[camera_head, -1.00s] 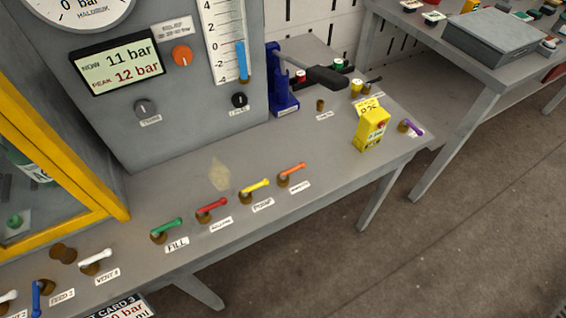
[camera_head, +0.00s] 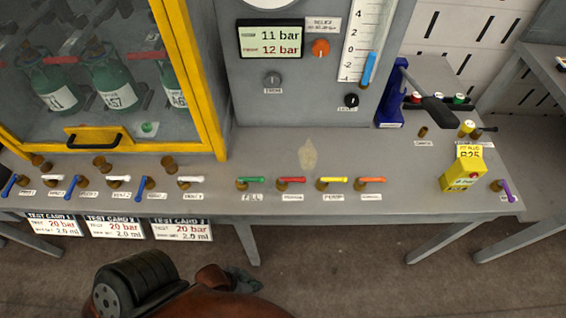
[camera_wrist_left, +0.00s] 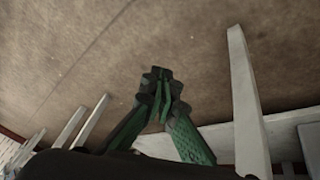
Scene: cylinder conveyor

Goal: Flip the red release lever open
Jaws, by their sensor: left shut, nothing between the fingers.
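The red release lever (camera_head: 292,180) is on the bench front in the head view, lying level on a brown base with its handle pointing right. It sits between the green lever (camera_head: 251,180) marked FILL and the yellow lever (camera_head: 333,181). My left gripper shows in the left wrist view (camera_wrist_left: 160,88), with its green fingers together and nothing between them. It hangs over the floor, apart from the lever. In the head view, part of my arm shows low at the left, in front of the bench. My right gripper is in no view.
An orange lever (camera_head: 371,181) stands to the right. Several blue and white levers line the left side, below the yellow-framed cabinet (camera_head: 180,60). A yellow box (camera_head: 462,172) and a purple lever (camera_head: 507,193) stand far right. Floor is open in front.

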